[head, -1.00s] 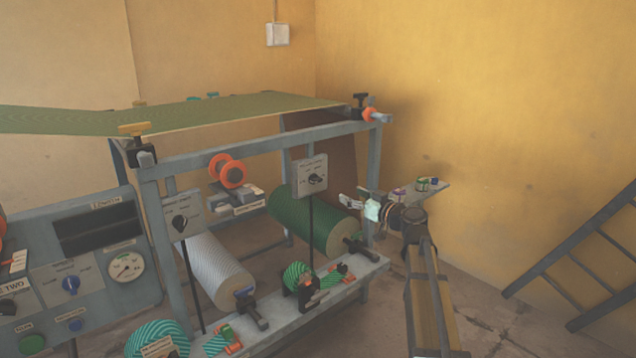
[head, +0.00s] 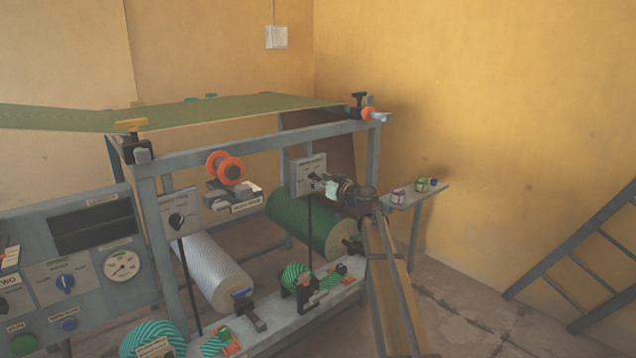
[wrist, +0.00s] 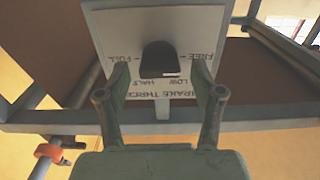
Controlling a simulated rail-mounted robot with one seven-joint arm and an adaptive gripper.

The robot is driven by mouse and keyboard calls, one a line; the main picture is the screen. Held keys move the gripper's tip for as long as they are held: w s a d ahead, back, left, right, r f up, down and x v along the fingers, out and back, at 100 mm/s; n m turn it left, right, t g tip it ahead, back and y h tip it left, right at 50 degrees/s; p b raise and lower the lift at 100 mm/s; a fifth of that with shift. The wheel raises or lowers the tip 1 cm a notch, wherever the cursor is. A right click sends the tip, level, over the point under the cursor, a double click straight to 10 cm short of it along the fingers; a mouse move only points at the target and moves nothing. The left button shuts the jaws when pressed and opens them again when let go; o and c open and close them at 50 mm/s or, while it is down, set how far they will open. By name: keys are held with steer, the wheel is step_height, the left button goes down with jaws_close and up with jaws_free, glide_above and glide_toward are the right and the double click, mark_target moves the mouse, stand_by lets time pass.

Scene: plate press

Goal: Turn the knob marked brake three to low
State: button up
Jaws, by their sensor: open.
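The brake three plate (wrist: 105,35) is white and appears upside down in the wrist view, with the labels full, half, low and free around a black knob (wrist: 158,56). A short pale mark shows at the knob's lower right edge, on the side of the low label. My gripper (wrist: 160,72) is open, with one finger on each side of the knob and a gap visible on both sides.
A second plate with a black knob (head: 177,221) stands to the left. A green roll (head: 300,220) lies below my gripper. A frame beam (head: 270,138) runs above. A small shelf with jars (head: 420,194) is to the right of my arm.

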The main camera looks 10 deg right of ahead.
steer(key=shift+w, duration=0.15)
steer(key=c, duration=1.2)
steer(key=shift+o, duration=0.3)
steer(key=m+p, duration=0.1)
steer(key=m, duration=0.5)
steer(key=shift+w, duration=0.1)
steer(key=m+p, duration=0.2)
steer(key=m, duration=0.3)
steer(key=shift+d+m, duration=0.1)
steer(key=shift+m, duration=0.3)
steer(key=shift+f, duration=0.1)
